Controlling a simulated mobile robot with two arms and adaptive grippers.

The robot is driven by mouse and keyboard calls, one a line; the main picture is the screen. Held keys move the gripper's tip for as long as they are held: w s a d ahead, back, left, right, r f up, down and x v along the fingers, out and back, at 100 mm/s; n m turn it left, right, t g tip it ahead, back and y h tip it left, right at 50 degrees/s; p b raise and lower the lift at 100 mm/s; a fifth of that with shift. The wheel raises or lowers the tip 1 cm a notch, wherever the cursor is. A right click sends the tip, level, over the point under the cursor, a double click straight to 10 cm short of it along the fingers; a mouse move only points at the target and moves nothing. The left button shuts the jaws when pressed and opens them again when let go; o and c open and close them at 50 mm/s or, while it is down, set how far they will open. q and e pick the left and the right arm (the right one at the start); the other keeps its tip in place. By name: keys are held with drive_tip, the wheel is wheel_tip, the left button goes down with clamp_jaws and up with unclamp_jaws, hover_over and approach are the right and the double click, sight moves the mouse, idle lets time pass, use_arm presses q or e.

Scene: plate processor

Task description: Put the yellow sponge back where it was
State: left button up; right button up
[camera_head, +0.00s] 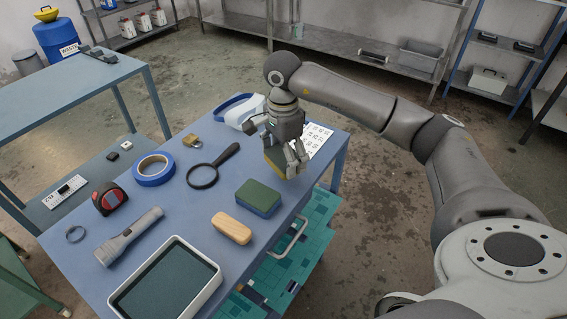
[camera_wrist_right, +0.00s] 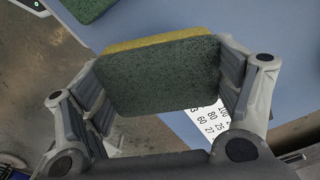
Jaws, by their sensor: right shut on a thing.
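The yellow sponge (camera_head: 273,158) has a dark green scouring face and is near the right-hand edge of the blue table (camera_head: 215,135). My right gripper (camera_head: 286,158) is shut on it. In the right wrist view, the sponge (camera_wrist_right: 160,76) sits between both fingers, its green face toward the camera and a yellow strip along its upper edge. I cannot tell whether it touches the table. My left gripper is not in view.
A green and blue sponge (camera_head: 258,197) and a wooden-looking block (camera_head: 231,228) lie nearby. A printed sheet (camera_head: 318,137) lies beside the gripper. A magnifier (camera_head: 203,175), tape roll (camera_head: 154,169), flashlight (camera_head: 128,236) and tray (camera_head: 117,298) occupy the table's left and front.

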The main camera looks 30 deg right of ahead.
sight(283, 165)
drive_tip(key=shift+w+d+f, duration=0.2)
drive_tip(key=shift+w+f, duration=0.1)
drive_tip(key=shift+f, duration=0.15)
wheel_tip(283, 165, down, 3)
drive_tip(key=shift+w+d+f+p, duration=0.1)
drive_tip(key=shift+p, duration=0.55)
drive_tip(key=shift+f, duration=0.3)
drive_tip(key=o, duration=0.9)
drive_tip(key=shift+r, duration=0.15)
drive_tip(key=shift+r, duration=0.2)
wheel_tip(283, 165, up, 12)
drive_tip(key=shift+w+f+b, duration=0.1)
drive_tip(key=shift+f+b, duration=0.05)
drive_tip(key=shift+b, duration=0.75)
